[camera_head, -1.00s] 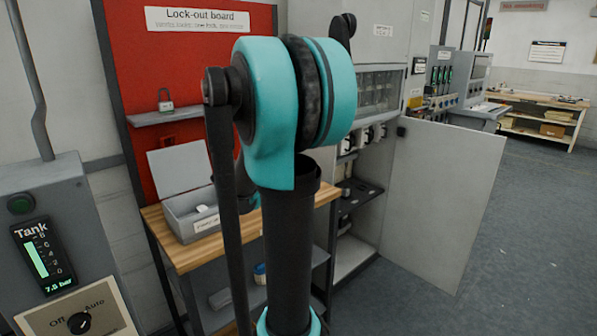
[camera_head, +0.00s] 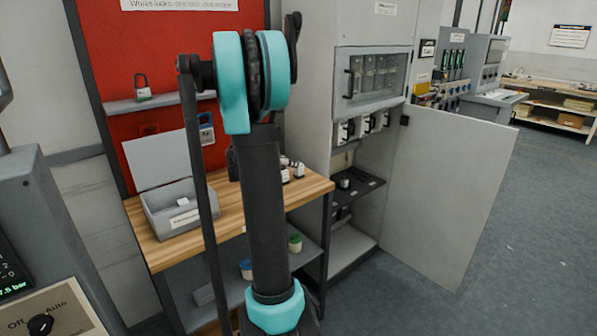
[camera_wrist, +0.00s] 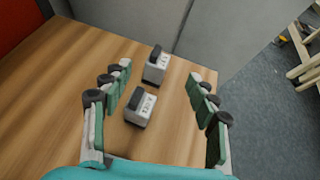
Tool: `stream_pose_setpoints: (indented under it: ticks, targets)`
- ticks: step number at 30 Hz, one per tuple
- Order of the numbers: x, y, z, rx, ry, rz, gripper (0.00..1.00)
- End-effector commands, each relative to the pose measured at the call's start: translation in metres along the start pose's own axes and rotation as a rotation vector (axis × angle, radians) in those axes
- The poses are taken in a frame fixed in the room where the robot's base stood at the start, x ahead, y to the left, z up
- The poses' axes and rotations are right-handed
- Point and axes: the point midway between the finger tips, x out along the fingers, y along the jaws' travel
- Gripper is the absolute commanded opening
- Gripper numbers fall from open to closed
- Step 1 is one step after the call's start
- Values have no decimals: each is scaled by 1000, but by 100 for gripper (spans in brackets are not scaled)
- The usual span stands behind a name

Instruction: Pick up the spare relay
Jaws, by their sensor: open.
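Two small grey-white blocks with black tops, which look like relays, stand on the wooden bench top (camera_wrist: 60,95) in the wrist view. The nearer block (camera_wrist: 140,108) lies between my fingers' span, and the farther block (camera_wrist: 155,68) is close to the bench's far edge. Their labels are too small to read, so I cannot tell which is the spare relay. My gripper (camera_wrist: 161,76) is open and empty, its fingers either side of the blocks and apart from them. In the head view, small pale blocks (camera_head: 297,170) show on the bench, partly hidden by my arm.
An open grey box (camera_head: 170,215) with a raised lid stands on the bench's left. The red lock-out board (camera_head: 95,60) rises behind. An open cabinet door (camera_head: 450,190) juts out at right. A grey panel (camera_head: 40,230) stands at front left. Floor at right is clear.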

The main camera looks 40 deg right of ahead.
Motion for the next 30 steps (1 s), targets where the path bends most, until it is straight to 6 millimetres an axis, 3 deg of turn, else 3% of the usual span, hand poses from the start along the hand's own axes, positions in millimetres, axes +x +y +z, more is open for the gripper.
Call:
stream_pose_setpoints:
  ticks: [4, 14, 22, 30]
  targets:
    - [22, 0, 0, 1, 0, -1, 59]
    - [41, 0, -1, 1, 0, -1, 59]
    - [78, 2, -2, 1, 0, -1, 59]
    - [82, 2, -2, 0, 0, 1, 59]
